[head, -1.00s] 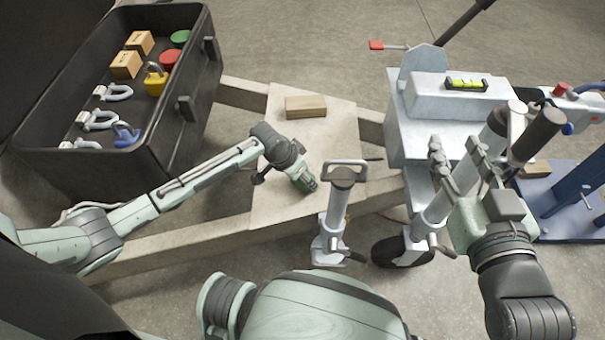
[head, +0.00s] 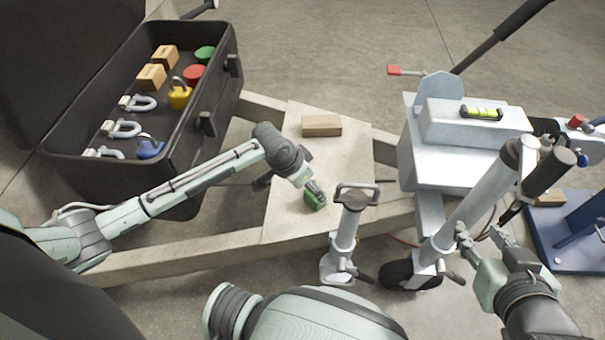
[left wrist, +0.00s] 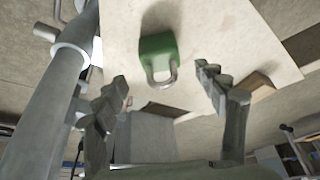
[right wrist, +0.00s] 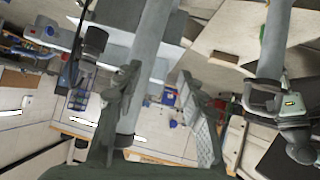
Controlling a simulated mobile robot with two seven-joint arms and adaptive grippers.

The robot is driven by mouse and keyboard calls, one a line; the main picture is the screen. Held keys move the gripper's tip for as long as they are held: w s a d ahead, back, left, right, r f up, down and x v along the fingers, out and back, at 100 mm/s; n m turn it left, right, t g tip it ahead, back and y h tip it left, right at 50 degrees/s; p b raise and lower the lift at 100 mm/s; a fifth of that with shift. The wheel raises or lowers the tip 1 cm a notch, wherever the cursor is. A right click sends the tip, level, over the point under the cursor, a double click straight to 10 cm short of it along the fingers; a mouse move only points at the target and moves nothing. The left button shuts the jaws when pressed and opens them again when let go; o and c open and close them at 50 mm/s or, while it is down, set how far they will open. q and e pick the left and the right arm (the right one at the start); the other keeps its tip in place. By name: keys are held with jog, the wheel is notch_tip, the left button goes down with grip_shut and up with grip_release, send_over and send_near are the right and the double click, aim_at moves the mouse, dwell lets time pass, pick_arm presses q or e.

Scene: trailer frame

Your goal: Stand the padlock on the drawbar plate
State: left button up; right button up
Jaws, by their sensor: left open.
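The green padlock (head: 314,200) is at the beige drawbar plate (head: 285,205), below my left gripper (head: 308,187). In the left wrist view the padlock (left wrist: 158,57) shows its green body and grey shackle against the plate (left wrist: 210,40). The shackle points toward my left gripper (left wrist: 170,88), whose fingers are open, one on each side and apart from it. I cannot tell whether the padlock's base rests flat. My right gripper (head: 480,235) is open and empty beside the jack tube; in the right wrist view the tube shows between its fingers (right wrist: 160,80).
A wooden block (head: 322,125) lies on the plate's far part. A black toolbox (head: 188,150) at left holds a yellow padlock (head: 180,95), shackles, small boxes and round tins. A coupler stand (head: 345,235) and a silver box (head: 440,165) with a level flank the plate's right.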

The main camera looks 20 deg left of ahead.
pick_arm(q)
jog(key=s+d+r+t, duration=0.1)
jog(key=s+d+r, duration=0.2)
jog(key=s+r, duration=0.3)
jog(key=s+a+r+n+t+y, duration=0.2)
jog(key=s+a+r+n+t, duration=0.1)
jog(key=s+a+r, duration=0.4)
jog(key=shift+s+a+r+p, duration=0.25)
jog(key=shift+s+a+p, duration=0.2)
jog(key=shift+s, duration=0.25)
pick_arm(e)
jog(key=s+d+f+g+h, duration=0.1)
jog(key=s+d+f+g, duration=0.2)
jog(key=s+d, duration=0.1)
jog(key=shift+d+f+m+h, duration=0.15)
jog(key=shift+f+m+h, duration=0.15)
jog(key=shift+f+h, duration=0.1)
pick_arm(q)
jog(key=shift+c, duration=0.3)
